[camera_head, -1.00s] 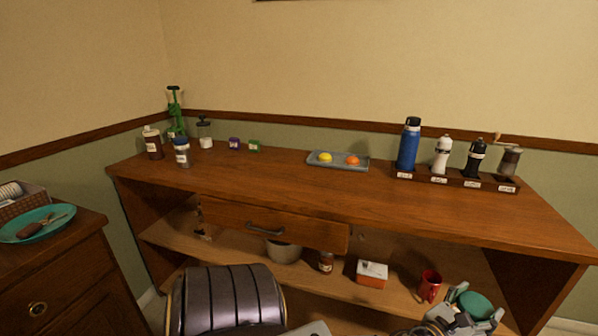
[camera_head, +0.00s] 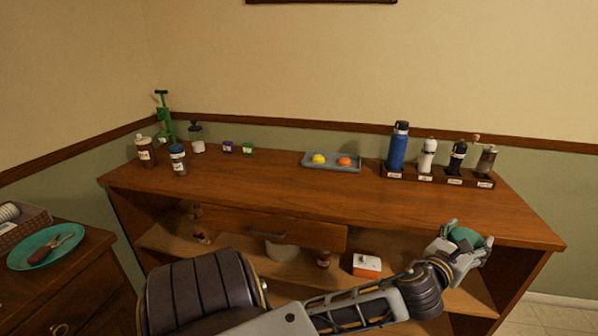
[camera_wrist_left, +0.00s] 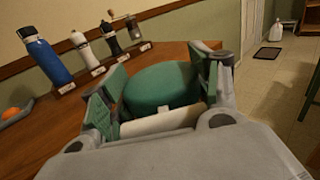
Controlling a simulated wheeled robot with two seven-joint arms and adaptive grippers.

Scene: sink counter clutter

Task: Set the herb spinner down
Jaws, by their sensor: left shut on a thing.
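My left gripper (camera_head: 470,248) reaches across to the right front corner of the wooden counter (camera_head: 330,205) in the head view. It is shut on the herb spinner (camera_head: 464,236), a round item with a green top. In the left wrist view the herb spinner (camera_wrist_left: 160,86) sits between the two green-padded fingers, its pale lower part partly hidden by my gripper (camera_wrist_left: 160,95). It appears level with or slightly above the counter edge; I cannot tell whether it touches. My right gripper is not in view.
A rack (camera_head: 438,178) with a blue bottle (camera_head: 398,148) and several grinders stands at the back right. A grey tray (camera_head: 332,168) holds yellow and orange items. Bottles and jars stand at the back left. The middle and front of the countertop are clear.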

